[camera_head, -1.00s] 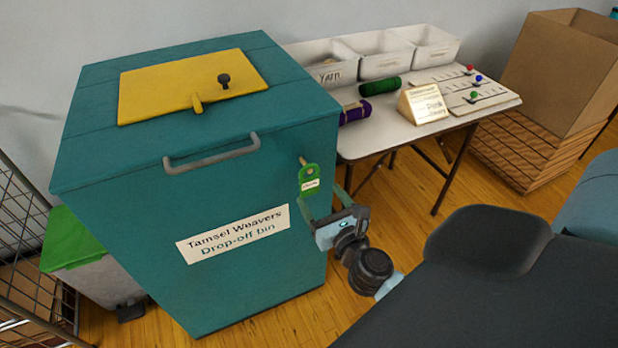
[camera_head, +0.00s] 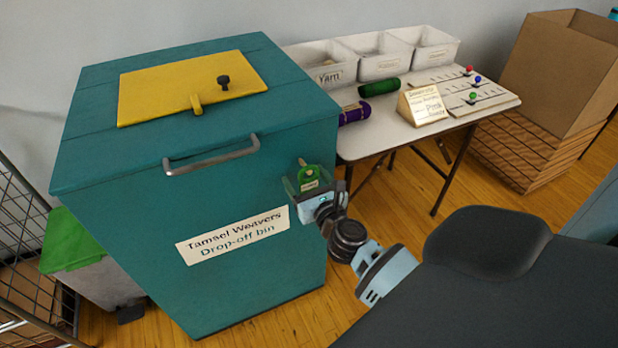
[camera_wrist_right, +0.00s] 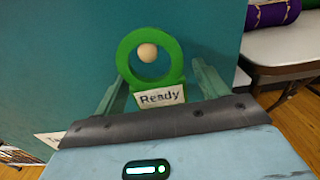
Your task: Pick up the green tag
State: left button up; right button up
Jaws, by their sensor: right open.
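The green tag (camera_head: 309,174) hangs on a peg on the front of the teal drop-off bin (camera_head: 120,215), near its right edge. In the right wrist view the tag (camera_wrist_right: 167,80) shows a round ring around the pale peg end (camera_wrist_right: 147,53) and a white label reading "Ready". My right gripper (camera_head: 307,184) is open at the tag, with one finger on each side of it. In the wrist view the fingers (camera_wrist_right: 160,84) stand apart from the tag, and the palm edge hides what is below the label. My left gripper is not in view.
The bin has a grey handle (camera_head: 212,157) and a yellow lid panel (camera_head: 160,90). A white table (camera_head: 385,138) with tubs, yarn rolls and a sign stands behind to the right. A wire cage (camera_head: 20,230) and a grey bin with a green lid (camera_head: 70,240) stand left.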

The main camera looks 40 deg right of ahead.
jog(key=shift+c, duration=1.2)
jog(key=c, duration=0.9)
jog(key=shift+r, duration=0.1)
jog(key=shift+r+p, duration=0.4)
jog(key=shift+r, duration=0.1)
jog(key=shift+b+v, duration=1.1)
jog(key=shift+v, duration=7.9)
